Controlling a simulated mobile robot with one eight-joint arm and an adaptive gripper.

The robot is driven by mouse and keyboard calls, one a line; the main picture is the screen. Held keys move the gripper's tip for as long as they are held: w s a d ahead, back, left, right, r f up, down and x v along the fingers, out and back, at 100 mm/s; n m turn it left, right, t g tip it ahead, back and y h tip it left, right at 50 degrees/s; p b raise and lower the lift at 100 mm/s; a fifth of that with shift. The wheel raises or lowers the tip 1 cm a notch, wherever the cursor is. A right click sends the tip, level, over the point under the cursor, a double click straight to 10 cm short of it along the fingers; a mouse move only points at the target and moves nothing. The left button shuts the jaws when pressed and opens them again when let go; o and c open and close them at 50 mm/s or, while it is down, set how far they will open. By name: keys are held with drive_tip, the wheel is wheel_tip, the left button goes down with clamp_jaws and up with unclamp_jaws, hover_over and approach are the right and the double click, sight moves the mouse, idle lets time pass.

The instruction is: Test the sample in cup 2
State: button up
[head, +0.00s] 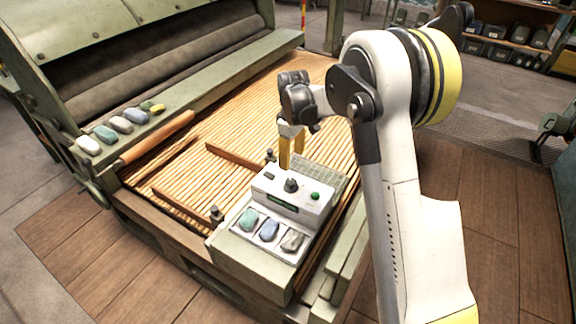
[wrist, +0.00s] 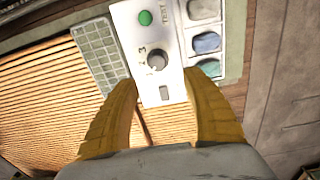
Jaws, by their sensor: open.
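A white tester box (head: 289,203) stands on the front corner of the slatted bed. It has a dark dial (head: 291,185), a green button (head: 315,195) and a small dark part at its left end. In the wrist view the dial (wrist: 157,60) has small numbers beside it; where it points is too small to tell. In front of the box lie three samples in a row of cups: green (head: 248,218), blue (head: 269,230) in the middle, grey (head: 292,240). My gripper (head: 291,158) is open and empty, above and behind the box, its yellow fingers pointing down.
Several coloured stones (head: 121,125) lie on the green ledge at left, near a wooden roller (head: 157,136). Wooden strips (head: 183,208) lie across the slatted bed (head: 225,125). A grey grid pad (wrist: 97,50) adjoins the box. Shelves with dark bins stand at the back right.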

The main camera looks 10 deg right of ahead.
sight(291, 181)
drive_tip(key=f+b, duration=0.1)
drive_tip(key=f, duration=0.3)
drive_tip(key=f+b, duration=0.1)
drive_tip(key=f, duration=0.3)
drive_tip(key=w+f+b, duration=0.1)
drive_tip(key=f, duration=0.3)
drive_tip(key=shift+w+d+f+b, duration=0.1)
drive_tip(key=shift+f+b, duration=0.25)
drive_tip(key=c, duration=1.2)
